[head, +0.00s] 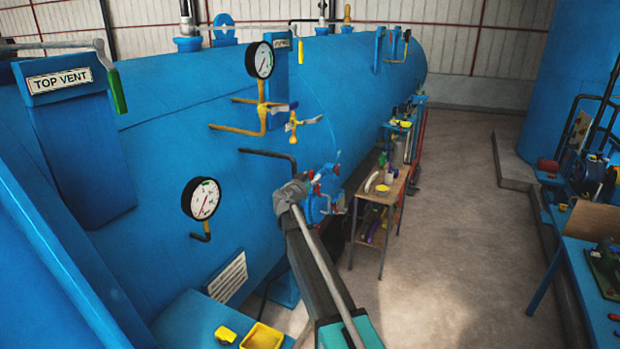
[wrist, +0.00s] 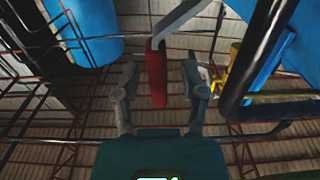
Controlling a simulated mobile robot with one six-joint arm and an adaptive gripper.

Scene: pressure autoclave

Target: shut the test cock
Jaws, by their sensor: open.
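My gripper (wrist: 160,82) is open in the wrist view, one grey finger on each side. A red lever handle (wrist: 158,60) on a grey arm (wrist: 180,15) hangs between the fingers, with gaps visible on both sides. In the head view my arm reaches to the blue vessel's side, and small red handles (head: 317,187) show just beyond its end. No label marks which fitting is the test cock. A brass cock with a pale lever (head: 294,122) is above my arm in the head view. My fingertips are not clear there.
A black pipe (wrist: 262,60) runs close on the right in the wrist view, beside a yellow fitting (wrist: 236,72). Pressure gauges (head: 201,198) and a dark bent pipe (head: 268,154) project from the blue vessel (head: 170,120). A wooden trolley (head: 376,190) stands beyond; open floor lies right.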

